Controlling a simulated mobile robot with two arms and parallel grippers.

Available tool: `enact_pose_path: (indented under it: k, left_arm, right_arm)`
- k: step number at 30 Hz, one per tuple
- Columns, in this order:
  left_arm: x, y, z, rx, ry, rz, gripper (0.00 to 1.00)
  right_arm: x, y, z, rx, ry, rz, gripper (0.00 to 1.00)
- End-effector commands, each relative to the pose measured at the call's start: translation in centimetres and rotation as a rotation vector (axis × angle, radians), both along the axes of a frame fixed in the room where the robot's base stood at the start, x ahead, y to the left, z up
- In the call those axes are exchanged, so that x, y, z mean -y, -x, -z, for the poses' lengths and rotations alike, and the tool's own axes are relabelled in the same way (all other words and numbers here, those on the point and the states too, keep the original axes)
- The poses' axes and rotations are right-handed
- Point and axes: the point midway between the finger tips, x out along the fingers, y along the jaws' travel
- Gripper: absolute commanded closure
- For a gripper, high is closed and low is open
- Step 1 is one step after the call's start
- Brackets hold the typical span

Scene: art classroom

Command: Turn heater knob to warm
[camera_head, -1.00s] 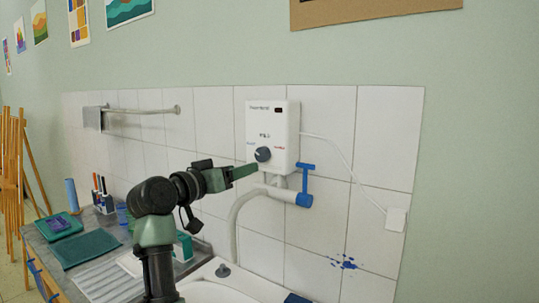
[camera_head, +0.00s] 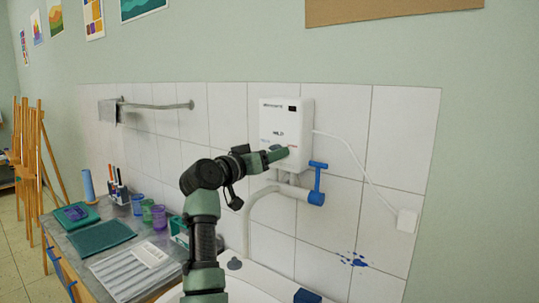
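The white wall heater (camera_head: 290,122) hangs on the tiles right of the picture's middle. It has a small dark display at its top right and the word "MILD" on its front. Its dark round knob (camera_head: 276,147) shows only in part behind my gripper. My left gripper (camera_head: 284,154), green, is in front of the heater's lower front, over the knob. I cannot tell whether it touches the knob or whether its fingers are open. My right gripper is not in view.
A blue-handled tap (camera_head: 317,182) and pale pipe (camera_head: 250,215) are below the heater, above a white basin. A white cord runs to a wall outlet (camera_head: 407,220). Cups (camera_head: 147,210), brushes and trays stand on the counter at left.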

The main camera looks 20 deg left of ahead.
Motion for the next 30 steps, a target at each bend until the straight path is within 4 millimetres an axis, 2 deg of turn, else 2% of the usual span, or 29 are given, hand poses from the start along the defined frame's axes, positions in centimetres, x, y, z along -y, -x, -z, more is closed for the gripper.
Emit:
enact_pose_path:
  k: [1, 6, 17, 30]
  left_arm:
    - [0.0, 0.0, 0.0, 0.000, 0.000, 0.000, 0.54]
    - [0.0, 0.0, 0.0, -0.001, 0.000, 0.000, 1.00]
    - [-0.1, 0.0, 0.2, 0.017, -0.055, -0.001, 1.00]
    - [-0.2, 0.0, 0.4, 0.131, -0.377, -0.002, 1.00]
  right_arm:
    - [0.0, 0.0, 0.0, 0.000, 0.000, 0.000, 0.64]
    - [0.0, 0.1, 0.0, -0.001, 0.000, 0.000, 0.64]
    - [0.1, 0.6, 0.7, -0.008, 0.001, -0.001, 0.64]
    - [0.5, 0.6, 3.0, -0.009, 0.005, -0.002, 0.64]
